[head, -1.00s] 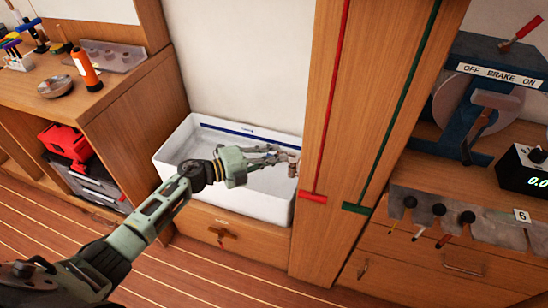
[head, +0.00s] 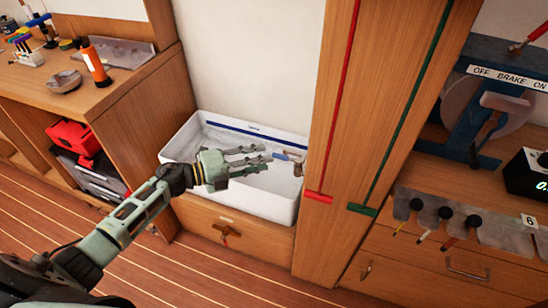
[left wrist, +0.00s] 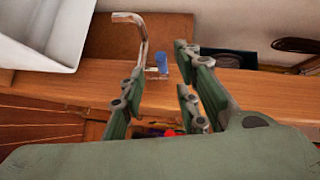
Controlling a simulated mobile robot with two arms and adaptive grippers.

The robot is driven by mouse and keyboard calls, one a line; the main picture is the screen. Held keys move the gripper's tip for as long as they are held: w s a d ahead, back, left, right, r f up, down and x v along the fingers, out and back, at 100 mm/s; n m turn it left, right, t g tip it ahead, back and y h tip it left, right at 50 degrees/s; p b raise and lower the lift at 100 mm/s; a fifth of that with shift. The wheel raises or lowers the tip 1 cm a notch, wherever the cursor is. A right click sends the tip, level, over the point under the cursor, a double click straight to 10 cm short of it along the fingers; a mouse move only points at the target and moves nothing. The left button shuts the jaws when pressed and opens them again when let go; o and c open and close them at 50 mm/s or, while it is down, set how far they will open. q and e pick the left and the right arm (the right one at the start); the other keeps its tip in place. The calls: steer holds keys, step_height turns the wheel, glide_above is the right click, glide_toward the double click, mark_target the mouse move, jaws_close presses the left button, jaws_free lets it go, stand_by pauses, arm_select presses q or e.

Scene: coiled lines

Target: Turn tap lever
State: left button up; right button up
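The tap (head: 297,166) stands at the right end of the white sink, small and partly unclear in the head view. In the left wrist view its bent metal spout (left wrist: 141,38) rises beside a short blue lever (left wrist: 161,62). My left gripper (head: 266,153) is over the sink, its fingers pointing right at the tap, with a small gap in the picture. In the left wrist view the left gripper (left wrist: 158,88) has its fingers apart, nothing between them, and the tap beyond the tips. My right gripper is in neither view.
The white sink (head: 184,148) is set in a wooden cabinet against the wall. A wooden panel with a red bar (head: 336,110) and a green bar (head: 410,110) stands just right of the tap. A wooden bench (head: 120,90) is at left.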

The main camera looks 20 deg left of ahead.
arm_select(q)
steer(key=v, duration=0.5)
steer(key=shift+s, duration=0.1)
steer(key=shift+a, duration=0.1)
